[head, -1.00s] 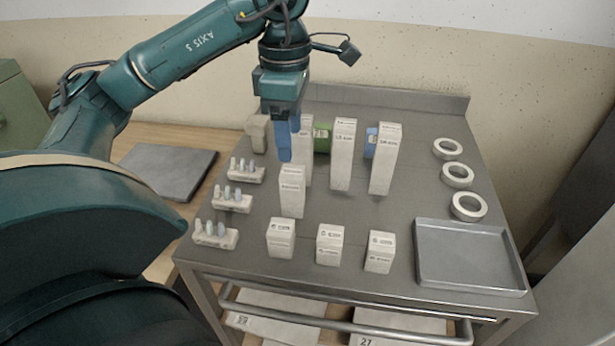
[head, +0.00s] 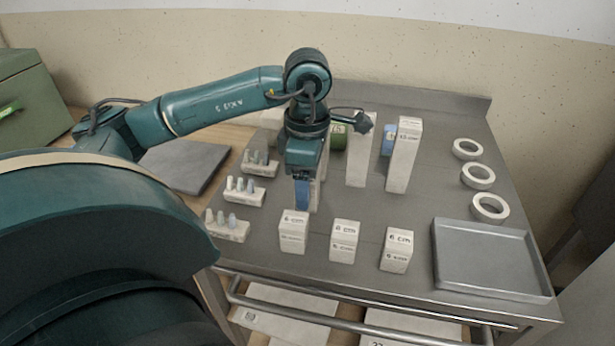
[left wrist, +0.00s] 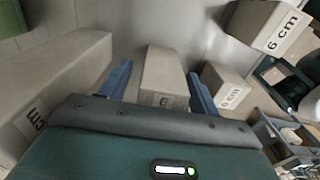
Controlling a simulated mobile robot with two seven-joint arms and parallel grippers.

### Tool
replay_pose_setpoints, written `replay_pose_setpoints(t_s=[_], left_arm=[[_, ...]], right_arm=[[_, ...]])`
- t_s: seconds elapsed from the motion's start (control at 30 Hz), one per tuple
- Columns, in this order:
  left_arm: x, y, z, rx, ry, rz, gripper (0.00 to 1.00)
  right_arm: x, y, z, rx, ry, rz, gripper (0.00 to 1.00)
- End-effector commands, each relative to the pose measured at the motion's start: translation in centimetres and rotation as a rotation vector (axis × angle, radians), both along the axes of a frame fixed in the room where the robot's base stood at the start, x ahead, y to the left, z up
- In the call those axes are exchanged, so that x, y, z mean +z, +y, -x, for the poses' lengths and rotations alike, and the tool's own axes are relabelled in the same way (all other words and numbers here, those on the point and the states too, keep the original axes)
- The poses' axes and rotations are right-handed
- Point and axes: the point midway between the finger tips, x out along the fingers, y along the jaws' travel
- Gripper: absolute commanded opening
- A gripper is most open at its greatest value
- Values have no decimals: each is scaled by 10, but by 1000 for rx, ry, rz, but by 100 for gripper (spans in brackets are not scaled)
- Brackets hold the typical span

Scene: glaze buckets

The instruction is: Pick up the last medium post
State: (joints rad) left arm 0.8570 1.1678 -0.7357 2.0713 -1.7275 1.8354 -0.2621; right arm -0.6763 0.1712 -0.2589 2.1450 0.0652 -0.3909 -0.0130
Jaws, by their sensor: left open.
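The medium post is a pale upright block on the metal table; in the head view only a sliver of it (head: 317,192) shows beside my left gripper's fingers. My left gripper (head: 303,196) points down over it. In the left wrist view the post (left wrist: 163,72) stands between the two blue fingers of the open left gripper (left wrist: 160,85), with a visible gap on each side. Its label there is mostly cut off by my gripper body. My right gripper is in neither view.
Short posts marked 6 cm (head: 344,241) stand in front. Tall posts (head: 404,158) (head: 361,155) stand behind to the right. Small racks (head: 228,229) (head: 243,191) line the left edge. White rings (head: 489,209) and an empty grey tray (head: 490,285) lie at right.

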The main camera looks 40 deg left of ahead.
Motion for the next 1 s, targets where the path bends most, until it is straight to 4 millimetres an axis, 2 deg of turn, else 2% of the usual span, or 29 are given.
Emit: replay_pose_setpoints(t_s=[0.27, 0.9, 1.0], left_arm=[[-4, 0, 0, 0, -1, 1, 62], [-3, 0, 0, 0, -1, 1, 9], [-3, 0, 0, 0, -2, 1, 4]], right_arm=[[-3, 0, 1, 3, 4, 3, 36], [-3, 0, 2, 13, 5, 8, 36], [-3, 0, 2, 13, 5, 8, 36]])
